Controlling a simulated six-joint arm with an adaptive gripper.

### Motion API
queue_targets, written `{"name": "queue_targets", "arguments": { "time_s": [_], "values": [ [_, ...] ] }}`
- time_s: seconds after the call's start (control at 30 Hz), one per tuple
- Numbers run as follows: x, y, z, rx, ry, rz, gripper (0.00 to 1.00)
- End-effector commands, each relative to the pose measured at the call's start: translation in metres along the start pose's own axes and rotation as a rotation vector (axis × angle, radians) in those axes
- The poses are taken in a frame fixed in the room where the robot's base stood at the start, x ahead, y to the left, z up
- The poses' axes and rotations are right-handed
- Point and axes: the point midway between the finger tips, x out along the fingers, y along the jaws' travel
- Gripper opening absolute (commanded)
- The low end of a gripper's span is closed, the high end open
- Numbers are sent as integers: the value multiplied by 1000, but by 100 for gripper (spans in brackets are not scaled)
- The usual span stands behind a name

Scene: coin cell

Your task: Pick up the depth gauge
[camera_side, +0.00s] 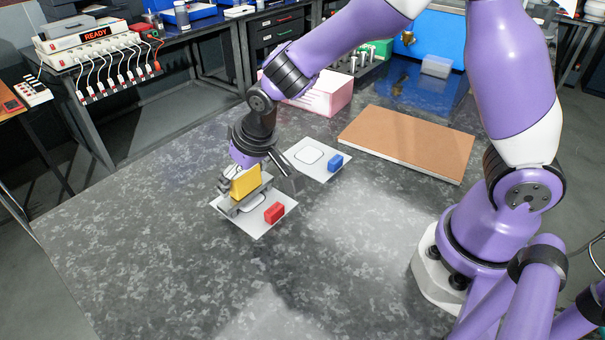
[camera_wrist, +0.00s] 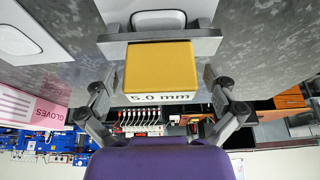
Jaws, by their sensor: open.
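The depth gauge is a yellow block (camera_side: 246,181) on a grey crossbar (camera_side: 248,200), standing over a white card (camera_side: 262,229) in the side view. In the wrist view the yellow block (camera_wrist: 160,62) shows "5.0 mm" on its edge, with the grey bar (camera_wrist: 160,39) across its far side. My gripper (camera_side: 258,186) is open around the yellow block. In the wrist view the fingers of my gripper (camera_wrist: 159,80) are at the block's left and right, with gaps showing. Part of the card's outlined shape is hidden under the bar.
A red block (camera_side: 274,213) sits on the same card. A second white card (camera_side: 320,172) with a blue block (camera_side: 336,162) lies behind it. A brown board (camera_side: 408,139) and a pink gloves box (camera_side: 318,94) stand farther back. The front of the table is clear.

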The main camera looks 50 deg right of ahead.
Motion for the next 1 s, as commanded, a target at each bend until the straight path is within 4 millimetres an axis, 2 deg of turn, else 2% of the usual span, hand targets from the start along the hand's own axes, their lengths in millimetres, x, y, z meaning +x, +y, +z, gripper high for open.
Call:
{"name": "queue_targets", "arguments": {
  "time_s": [0.1, 0.27, 0.3, 0.37, 0.4, 0.43, 0.47, 0.57, 0.6, 0.87, 1.0],
  "values": [
    [7, 0, 0, 0, -1, 0, 100],
    [7, 0, 0, -1, 0, -1, 100],
    [7, 0, 0, -1, 0, 0, 95],
    [7, 0, 0, -1, 0, 0, 65],
    [6, 0, 0, -1, 0, 0, 45],
    [7, 0, 0, -1, 0, 0, 30],
    [7, 0, 0, -1, 0, 0, 25],
    [7, 0, 1, -1, -2, 0, 25],
    [7, 0, 0, -1, -1, 0, 19],
    [5, 0, 0, -1, -3, 0, 20],
    [-6, 0, -5, 0, 1, -1, 20]
  ]
}}
